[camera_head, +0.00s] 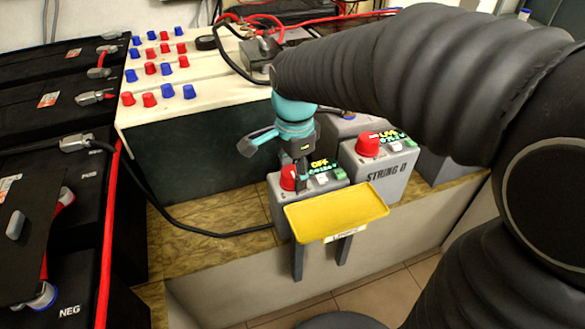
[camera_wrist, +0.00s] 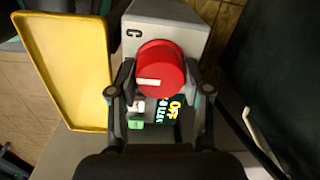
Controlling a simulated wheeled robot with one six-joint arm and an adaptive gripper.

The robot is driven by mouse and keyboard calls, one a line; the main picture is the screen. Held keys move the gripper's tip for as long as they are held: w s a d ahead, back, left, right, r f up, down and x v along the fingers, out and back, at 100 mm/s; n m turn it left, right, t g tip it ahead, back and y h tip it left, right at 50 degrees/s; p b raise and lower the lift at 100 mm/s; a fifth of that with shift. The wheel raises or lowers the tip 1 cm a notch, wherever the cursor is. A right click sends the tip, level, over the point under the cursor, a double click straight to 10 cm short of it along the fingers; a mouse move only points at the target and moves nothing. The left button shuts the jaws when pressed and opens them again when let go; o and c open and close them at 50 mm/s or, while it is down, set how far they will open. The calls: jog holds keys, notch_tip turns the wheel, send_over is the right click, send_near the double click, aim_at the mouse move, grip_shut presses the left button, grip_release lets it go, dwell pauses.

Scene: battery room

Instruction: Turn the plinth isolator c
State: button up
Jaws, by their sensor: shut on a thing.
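The plinth isolator C is a grey box (camera_wrist: 190,20) marked C, with a round red knob (camera_wrist: 160,62) on its face. In the wrist view the knob's white mark lies flat toward the left. A display (camera_wrist: 174,108) beside it shows OFF in yellow. My gripper (camera_wrist: 161,76) has a finger on each side of the knob and is shut on it. In the head view my gripper (camera_head: 300,180) comes down from above and partly hides the red knob (camera_head: 288,177) of this isolator.
A yellow tray (camera_head: 336,212) stands just in front of the isolator. A second isolator marked STRING D (camera_head: 384,174) stands to its right. A bench (camera_head: 145,112) with several red and blue caps is behind. Black batteries and a black cable (camera_head: 205,232) lie left.

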aim_at(294, 172)
jog(key=o, duration=1.2)
jog(key=shift+c, duration=0.2)
jog(key=shift+r, duration=0.1)
notch_tip(294, 172, up, 12)
jog(key=shift+s, duration=0.15)
